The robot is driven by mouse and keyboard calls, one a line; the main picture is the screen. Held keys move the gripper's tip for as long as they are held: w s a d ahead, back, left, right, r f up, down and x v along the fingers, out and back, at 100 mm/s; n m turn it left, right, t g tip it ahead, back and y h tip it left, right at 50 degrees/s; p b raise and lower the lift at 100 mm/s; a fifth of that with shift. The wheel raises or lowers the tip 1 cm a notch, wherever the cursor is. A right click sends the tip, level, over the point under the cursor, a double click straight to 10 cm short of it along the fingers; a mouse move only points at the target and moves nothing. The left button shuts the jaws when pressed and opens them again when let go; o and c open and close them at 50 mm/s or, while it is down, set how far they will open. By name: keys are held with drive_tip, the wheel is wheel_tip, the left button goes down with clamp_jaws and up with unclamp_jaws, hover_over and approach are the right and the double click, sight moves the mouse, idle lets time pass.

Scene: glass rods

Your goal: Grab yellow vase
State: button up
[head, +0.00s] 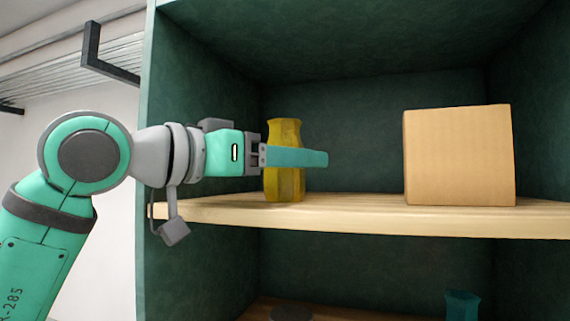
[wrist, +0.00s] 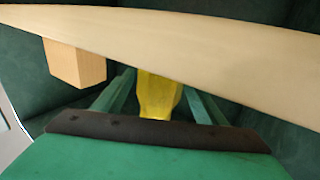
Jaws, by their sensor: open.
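The yellow vase (head: 285,187) stands upright on the wooden shelf board (head: 350,215), near the left side of the upper compartment. My gripper (head: 322,158) reaches in from the left, level with the vase. One teal finger crosses in front of the vase's middle and hides part of it; the other finger is hidden in the head view. In the wrist view, my gripper (wrist: 160,88) has its two fingers spread apart, with the yellow vase (wrist: 157,97) between them. I see gaps between the vase and both fingers there.
A light brown box (head: 459,155) stands on the same board to the right, well apart from the vase. The dark green cabinet wall (head: 200,100) is close on the left. Below, a teal vase (head: 461,305) and a dark round object (head: 291,312) are partly visible.

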drive_tip(key=c, duration=1.3)
drive_tip(key=shift+w+r, duration=0.1)
